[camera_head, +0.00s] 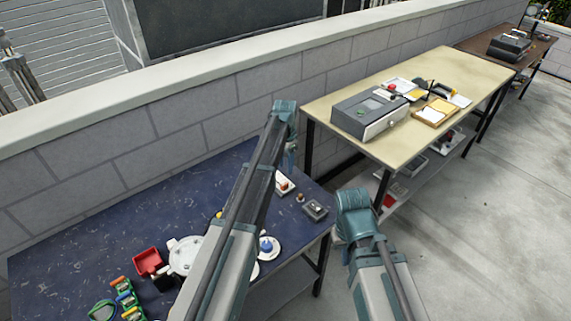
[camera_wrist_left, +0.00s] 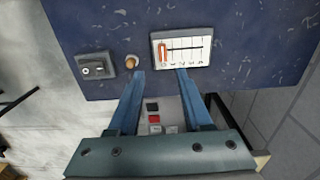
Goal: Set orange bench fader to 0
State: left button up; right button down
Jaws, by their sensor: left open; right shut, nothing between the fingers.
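The bench fader is a white panel (camera_wrist_left: 193,57) on the blue bench top, with a dark slot, scale marks and an orange slider knob (camera_wrist_left: 163,50). The knob sits at the left end of the slot in the left wrist view. In the head view the panel (camera_head: 287,189) lies near the bench's right end, partly hidden by my left arm. My left gripper (camera_wrist_left: 161,74) is open and empty, its fingertips apart from the knob and just below it in the wrist picture. The scale figures are too small to read. My right arm shows, but its fingers are hidden.
Beside the fader are a brass knob (camera_wrist_left: 131,61) and a grey box (camera_wrist_left: 95,66) with a switch or lock. The blue bench (camera_head: 90,238) also holds a red bin (camera_head: 148,261) and a white round dish. A cream table (camera_head: 470,68) stands to the right.

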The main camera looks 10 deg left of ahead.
pick_arm(q)
notch_tip(320, 180, up, 4)
jog(key=shift+f+p, duration=0.15)
jog(key=shift+p, duration=1.1)
pick_arm(e)
notch_tip(320, 180, up, 4)
jog(key=shift+f, duration=0.2)
pick_arm(q)
jog(key=s+d+n, duration=0.1)
jog(key=s+d, duration=0.3)
jog(key=s, duration=0.6)
jog(key=s+d+n, duration=0.1)
jog(key=s+d, duration=0.3)
jog(key=s, duration=0.7)
jog(key=s+d+n+y, duration=0.1)
jog(key=s+d, duration=0.3)
jog(key=s, duration=0.7)
jog(key=shift+n, duration=0.4)
jog(key=shift+s, duration=0.1)
